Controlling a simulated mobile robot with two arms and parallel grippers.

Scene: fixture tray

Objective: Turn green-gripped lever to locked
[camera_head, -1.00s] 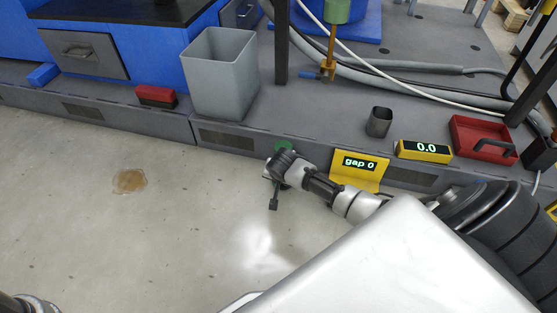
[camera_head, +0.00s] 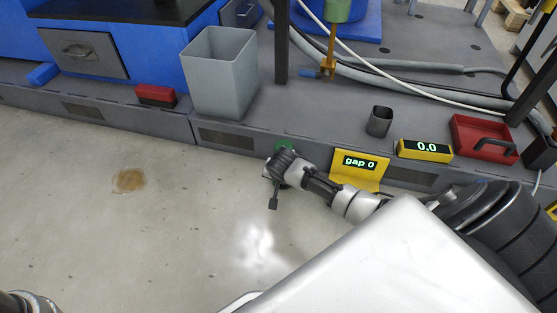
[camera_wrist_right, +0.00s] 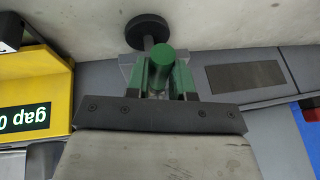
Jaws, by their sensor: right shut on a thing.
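The lever's green grip (camera_wrist_right: 162,62) shows in the right wrist view as a round green end between the fingers of my right gripper (camera_wrist_right: 163,80). The right gripper is shut on this grip. A black round disc (camera_wrist_right: 147,31) on a short stem shows just beyond it. In the head view a bit of green (camera_head: 284,146) shows at the front face of the grey platform, with my right gripper (camera_head: 278,166) against it. My wrist hides most of the lever, so its angle and any lock marks cannot be seen. My left gripper is not in view.
A yellow sign reading "gap 0" (camera_head: 358,164) stands close beside my right forearm. On the platform are a grey bin (camera_head: 218,75), a small grey cup (camera_head: 379,121), a yellow display reading "0.0" (camera_head: 425,149) and a red tray (camera_head: 462,130). The floor at left is open, with a brown stain.

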